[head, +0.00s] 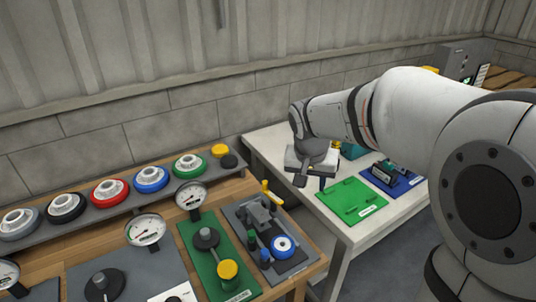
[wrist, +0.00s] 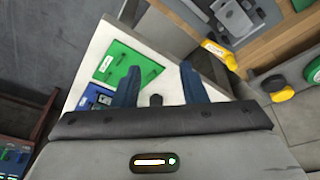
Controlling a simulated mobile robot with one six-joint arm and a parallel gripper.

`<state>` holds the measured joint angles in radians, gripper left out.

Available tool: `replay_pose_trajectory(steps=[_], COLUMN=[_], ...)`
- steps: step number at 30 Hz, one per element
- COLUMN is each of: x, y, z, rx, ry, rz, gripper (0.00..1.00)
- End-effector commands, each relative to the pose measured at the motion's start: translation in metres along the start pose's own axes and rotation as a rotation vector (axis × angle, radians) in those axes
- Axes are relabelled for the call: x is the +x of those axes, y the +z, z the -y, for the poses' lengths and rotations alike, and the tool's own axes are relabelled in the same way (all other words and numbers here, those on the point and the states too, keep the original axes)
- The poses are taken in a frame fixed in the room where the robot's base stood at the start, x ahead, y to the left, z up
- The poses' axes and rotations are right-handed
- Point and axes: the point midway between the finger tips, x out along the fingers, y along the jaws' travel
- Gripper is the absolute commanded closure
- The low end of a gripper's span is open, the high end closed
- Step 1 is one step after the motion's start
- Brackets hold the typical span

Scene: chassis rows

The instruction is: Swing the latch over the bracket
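A grey board (head: 290,265) near the right end of the wooden bench carries a dark grey bracket-like block (head: 260,213). A yellow handle (head: 272,194) sticks out beside that block, at the board's far edge; it looks like the latch. In the wrist view the yellow handle (wrist: 220,54) is at the upper right, with the grey block (wrist: 236,18) above it. I cannot tell whether the latch lies over the bracket. My gripper (head: 322,182) is above the white table, apart from the latch. Its two blue fingers (wrist: 160,82) are spread, with nothing held between them.
The white table (head: 272,138) holds a green board (head: 352,204) and a blue board (head: 405,181). On the wooden bench, a green board (head: 205,263) with a yellow knob (head: 228,270) stands left of the grey one. Several gauges and coloured wheels line the bench. A gap separates the two tables.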

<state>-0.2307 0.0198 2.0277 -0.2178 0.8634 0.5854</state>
Motion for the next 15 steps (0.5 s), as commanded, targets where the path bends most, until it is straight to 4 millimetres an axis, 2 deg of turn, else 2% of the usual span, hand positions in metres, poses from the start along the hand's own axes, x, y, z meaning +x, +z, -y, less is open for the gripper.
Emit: replay_pose_trajectory(steps=[1, 3, 9, 12, 15], x=[0.015, 0.030, 0.070, 0.082, 0.089], y=[-0.015, -0.034, -0.066, -0.072, -0.075], z=[0.024, 0.053, 0.125, 0.146, 0.158], rx=[0.014, 0.049, 0.132, 0.157, 0.173], ry=[0.008, 0.015, 0.022, 0.022, 0.020], rz=[-0.006, -0.025, -0.073, -0.089, -0.096], gripper=[0.61, 0.61, 0.61, 0.61, 0.61])
